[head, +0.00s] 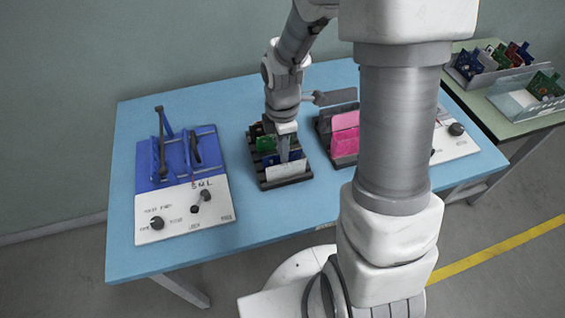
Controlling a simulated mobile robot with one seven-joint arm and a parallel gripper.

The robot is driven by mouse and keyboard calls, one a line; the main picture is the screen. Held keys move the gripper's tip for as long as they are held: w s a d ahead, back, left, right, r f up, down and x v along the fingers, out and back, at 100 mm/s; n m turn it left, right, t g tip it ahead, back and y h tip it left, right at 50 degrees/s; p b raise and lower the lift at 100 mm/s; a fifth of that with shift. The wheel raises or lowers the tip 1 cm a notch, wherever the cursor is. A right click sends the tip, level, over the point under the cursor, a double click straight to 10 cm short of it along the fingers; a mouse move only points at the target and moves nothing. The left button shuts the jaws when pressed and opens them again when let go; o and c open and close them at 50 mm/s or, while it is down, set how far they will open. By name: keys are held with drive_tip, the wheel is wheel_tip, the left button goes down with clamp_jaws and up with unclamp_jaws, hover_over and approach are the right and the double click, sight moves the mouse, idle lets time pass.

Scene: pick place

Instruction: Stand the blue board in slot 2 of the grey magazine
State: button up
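My gripper (284,158) points down into a dark grey slotted rack (285,184) near the middle of the blue table. The blue board (297,156) shows as a small dark blue strip right at the fingers, behind a white board (287,170). I cannot tell whether the fingers hold it or are open around it. A green board (266,144) stands farther back in the same rack. Slot numbers are too small to read, and I cannot tell which rack is the magazine.
A blue-and-white test fixture (185,213) with levers and knobs stands at left. A second dark rack with pink boards (345,140) stands to the right, partly behind my arm. A side table (505,120) at far right holds trays of boards. The table's front left is clear.

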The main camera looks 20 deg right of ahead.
clamp_jaws()
drive_tip(key=shift+r, duration=0.1)
drive_tip(key=shift+r+p, duration=3.2)
drive_tip(key=shift+r, duration=0.3)
